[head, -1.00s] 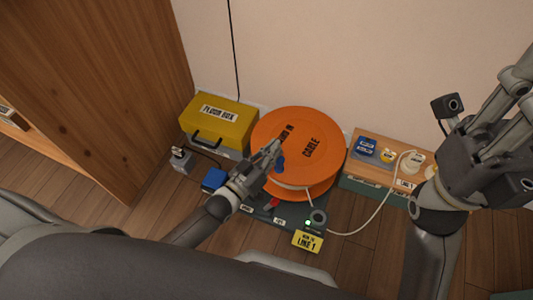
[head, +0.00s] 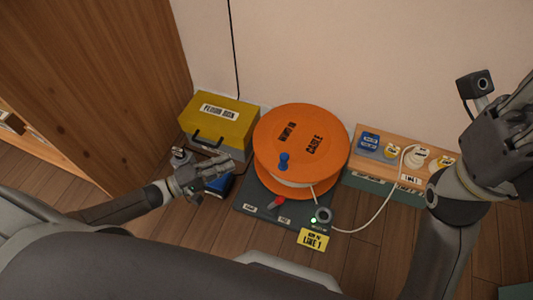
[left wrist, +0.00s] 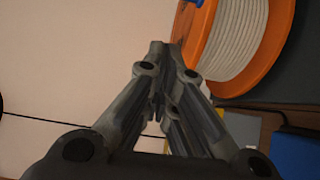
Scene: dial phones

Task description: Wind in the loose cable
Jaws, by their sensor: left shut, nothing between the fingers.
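The orange cable reel (head: 318,140) stands on a dark base (head: 250,205) against the wall, with white cable (left wrist: 236,40) wound between its flanges. A blue crank knob (head: 284,160) stands on the reel's face. The loose white cable (head: 378,205) runs from the reel through a grey ring (head: 323,215) and curves up to the wooden-topped box at right. My left gripper (head: 228,172) is shut and empty, left of the reel and apart from the knob. In the left wrist view its fingers (left wrist: 158,50) meet beside the reel's rim. My right gripper (head: 525,125) is at the right edge, its fingertips cut off.
A yellow floor box (head: 225,122) stands left of the reel, with a blue block (head: 218,187) in front. The wooden-topped box (head: 358,153) at right bears plugs. A red lever (head: 276,203), a green light and a yellow tag (head: 313,239) are at the base's front.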

